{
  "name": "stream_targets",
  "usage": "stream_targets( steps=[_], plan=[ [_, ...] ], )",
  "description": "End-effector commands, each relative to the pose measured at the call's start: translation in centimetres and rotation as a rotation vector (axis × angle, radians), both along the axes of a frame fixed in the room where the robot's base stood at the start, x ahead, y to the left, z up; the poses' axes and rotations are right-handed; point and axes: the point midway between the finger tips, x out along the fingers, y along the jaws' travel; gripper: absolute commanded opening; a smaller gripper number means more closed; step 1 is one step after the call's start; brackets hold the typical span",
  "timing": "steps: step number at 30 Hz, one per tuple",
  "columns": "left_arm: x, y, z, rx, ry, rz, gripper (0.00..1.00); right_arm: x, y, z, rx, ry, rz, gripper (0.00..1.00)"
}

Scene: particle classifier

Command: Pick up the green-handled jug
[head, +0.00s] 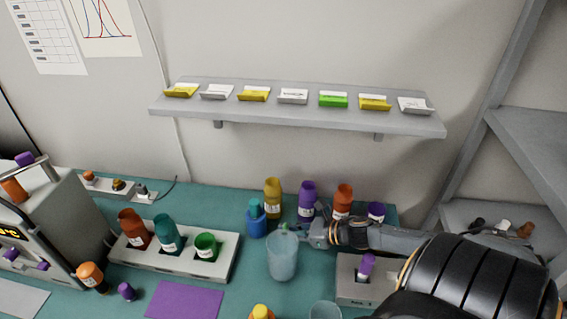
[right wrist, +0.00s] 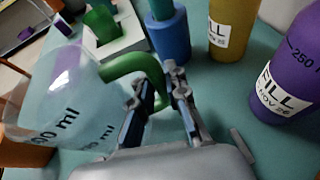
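The green-handled jug (head: 282,258) is a clear, pale-blue vessel on the teal bench, just left of my right gripper (head: 303,232). In the right wrist view the jug (right wrist: 52,105) fills the left side, with "ml" markings on its wall. Its curved green handle (right wrist: 128,64) runs in between the two fingers of my right gripper (right wrist: 157,82). The fingers lie close on both sides of the handle and appear shut on it. The jug's base seems to be at bench level; I cannot tell if it touches. My left gripper is not in view.
A blue bottle (head: 256,218), a yellow bottle (head: 272,197) and a purple bottle (head: 306,200) stand behind the jug. A white rack (head: 228,262) with bottles is left. Another clear vessel (head: 325,312) is in front. A shelf (head: 300,120) hangs above.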

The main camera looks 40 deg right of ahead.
Motion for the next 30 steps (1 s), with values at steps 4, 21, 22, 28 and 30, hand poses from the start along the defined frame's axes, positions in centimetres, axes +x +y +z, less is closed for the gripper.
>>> stream_targets(
  steps=[4,21,22,28,30],
  plan=[
    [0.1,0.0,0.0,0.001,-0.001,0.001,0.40,0.0,0.0,0.0,0.000,0.000,0.000,0.00],
    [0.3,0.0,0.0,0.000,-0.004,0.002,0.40,0.1,0.0,0.6,0.001,-0.004,0.000,0.00],
    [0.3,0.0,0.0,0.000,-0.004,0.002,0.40,0.1,0.0,0.8,0.001,-0.004,0.000,0.00],
    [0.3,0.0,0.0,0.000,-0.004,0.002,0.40,0.0,0.0,1.9,0.003,-0.003,0.002,0.00],
    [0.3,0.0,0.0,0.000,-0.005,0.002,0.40,0.1,0.0,2.4,0.001,-0.004,0.002,0.00]
  ],
)
